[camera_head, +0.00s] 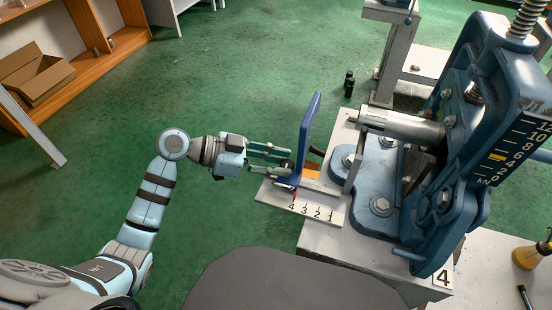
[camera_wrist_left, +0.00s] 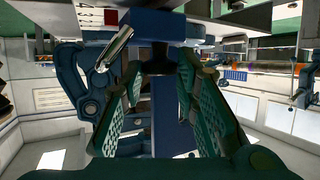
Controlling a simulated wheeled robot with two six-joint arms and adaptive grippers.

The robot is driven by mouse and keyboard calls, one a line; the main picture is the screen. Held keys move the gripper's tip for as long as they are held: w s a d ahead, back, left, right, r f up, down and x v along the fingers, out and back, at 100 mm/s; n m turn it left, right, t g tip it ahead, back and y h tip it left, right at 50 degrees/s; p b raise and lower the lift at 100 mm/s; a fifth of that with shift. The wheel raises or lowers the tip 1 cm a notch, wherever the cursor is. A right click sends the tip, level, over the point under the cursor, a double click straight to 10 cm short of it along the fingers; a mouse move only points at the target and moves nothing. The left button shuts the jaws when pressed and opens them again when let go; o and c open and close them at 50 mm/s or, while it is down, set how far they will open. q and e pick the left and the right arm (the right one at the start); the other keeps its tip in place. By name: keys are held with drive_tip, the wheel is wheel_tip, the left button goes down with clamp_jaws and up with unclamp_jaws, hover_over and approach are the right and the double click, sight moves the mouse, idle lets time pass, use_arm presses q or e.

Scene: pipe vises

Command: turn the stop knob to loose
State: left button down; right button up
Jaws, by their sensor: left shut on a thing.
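My left gripper (camera_head: 284,161) reaches in from the left to the blue stop plate (camera_head: 311,130), which stands upright on a pale scale rail (camera_head: 322,211) marked 4 3 2 1. The gripper is shut on the dark stop knob (camera_head: 287,164) on the near-left side of the plate. In the left wrist view both green fingers flank the dark knob (camera_wrist_left: 158,64), below a blue block (camera_wrist_left: 160,26); the knob is mostly in shadow, and its turn setting cannot be read. A silver lever (camera_wrist_left: 115,48) sticks out beside the block. My right gripper is not in view.
A blue vise (camera_head: 470,130) with a steel cylinder (camera_head: 405,125) and a kN scale (camera_head: 500,155) stands right of the stop, on a pale bench labelled 4 (camera_head: 440,280). A yellow-bodied bottle (camera_head: 527,257) is at far right. Green floor lies open around my left arm.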

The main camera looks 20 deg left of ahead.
use_arm(q)
drive_tip(key=n+t+y+p, duration=0.1)
drive_tip(key=p, duration=0.1)
drive_tip(key=n+t+y+p, duration=0.1)
drive_tip(key=n+t+p, duration=0.1)
drive_tip(key=s+n+t+y+p, duration=0.1)
drive_tip(key=n+p, duration=0.1)
drive_tip(key=shift+d+r+t, duration=0.25)
drive_tip(key=shift+d+t, duration=0.1)
drive_tip(key=shift+t, duration=0.05)
drive_tip(key=shift+d+f+n+t+y+p, duration=0.1)
drive_tip(key=shift+f+n+t+y+p, duration=0.1)
drive_tip(key=shift+n+t+y+p, duration=0.75)
drive_tip(key=c, duration=1.3)
unclamp_jaws()
drive_tip(key=shift+g+y, duration=0.25)
drive_tip(key=v, duration=1.2)
drive_tip(key=shift+w+f, duration=0.1)
drive_tip(key=shift+f, duration=0.1)
